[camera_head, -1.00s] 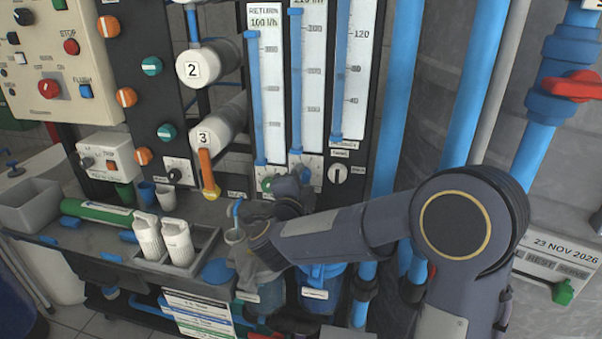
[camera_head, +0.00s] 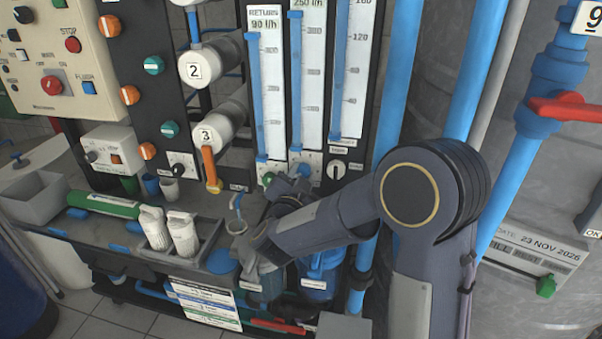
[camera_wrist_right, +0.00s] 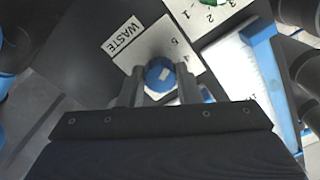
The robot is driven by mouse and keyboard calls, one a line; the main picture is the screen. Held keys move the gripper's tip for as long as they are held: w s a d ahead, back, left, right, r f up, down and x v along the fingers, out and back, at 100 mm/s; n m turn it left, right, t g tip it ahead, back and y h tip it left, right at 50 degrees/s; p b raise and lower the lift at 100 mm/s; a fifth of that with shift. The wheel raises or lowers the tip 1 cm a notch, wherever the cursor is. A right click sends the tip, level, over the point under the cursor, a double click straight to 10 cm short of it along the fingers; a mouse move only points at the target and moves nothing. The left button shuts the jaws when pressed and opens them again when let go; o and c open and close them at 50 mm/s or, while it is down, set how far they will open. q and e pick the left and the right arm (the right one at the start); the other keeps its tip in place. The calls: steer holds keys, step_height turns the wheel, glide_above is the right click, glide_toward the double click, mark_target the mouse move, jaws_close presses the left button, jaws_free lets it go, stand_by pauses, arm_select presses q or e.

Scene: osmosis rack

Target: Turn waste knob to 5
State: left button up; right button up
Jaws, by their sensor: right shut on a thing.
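The blue waste knob (camera_wrist_right: 157,77) has a pale mark and sits on a white dial plate (camera_wrist_right: 150,43) with numbers, beside a WASTE label (camera_wrist_right: 122,35). My right gripper (camera_wrist_right: 159,88) is shut on this knob, one finger on each side. The number the mark points to is hard to tell. In the head view my right gripper (camera_head: 290,187) reaches to the panel below the flow tubes, and the blue knob (camera_head: 304,168) shows only partly behind it. The middle flow tube (camera_head: 309,80) reads 250 l/h and the RETURN tube (camera_head: 265,95) reads 90 l/h. My left gripper is not in view.
A green knob (camera_head: 267,180) is close left of my right gripper, and a black knob (camera_head: 337,170) is to its right. A grey bench (camera_head: 105,228) with white bottles lies at the left. Blue pipes (camera_head: 400,80) rise at the right.

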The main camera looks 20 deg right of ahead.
steer(key=shift+f, duration=0.15)
steer(key=o, duration=1)
steer(key=shift+c, duration=0.2)
steer(key=v, duration=0.8)
steer(key=shift+b, duration=0.3)
steer(key=shift+w, duration=0.1)
